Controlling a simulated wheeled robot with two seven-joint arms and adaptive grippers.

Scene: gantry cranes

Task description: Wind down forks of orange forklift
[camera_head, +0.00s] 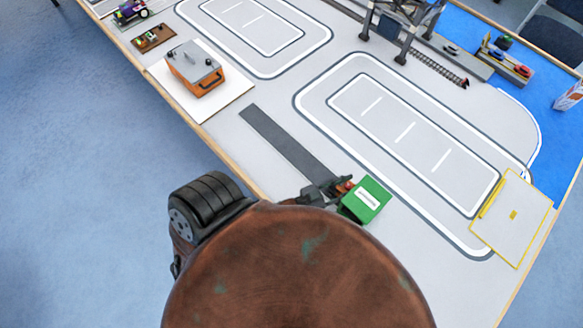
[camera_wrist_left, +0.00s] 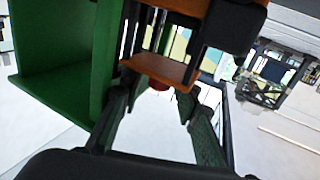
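The orange forklift (camera_wrist_left: 165,68) shows in the wrist view as an orange block with black parts, close ahead of my left gripper (camera_wrist_left: 160,118). That gripper is open, its two dark fingers spread apart. A small red knob (camera_wrist_left: 158,85) shows in the gap between them; I cannot tell whether they touch it. A green box (camera_head: 367,198) with a white label stands beside the left gripper (camera_head: 328,190) in the head view; its green walls fill the left of the wrist view. Most of the forklift is hidden in the head view. The height of its forks is not clear. My right gripper is not in view.
An orange box with a grey lid (camera_head: 194,68) stands on a white mat (camera_head: 236,88). A yellow-framed tray (camera_head: 535,214) lies at the right. A gantry crane (camera_head: 398,25) stands at the back. White-lined lanes and a dark strip (camera_head: 285,142) are clear.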

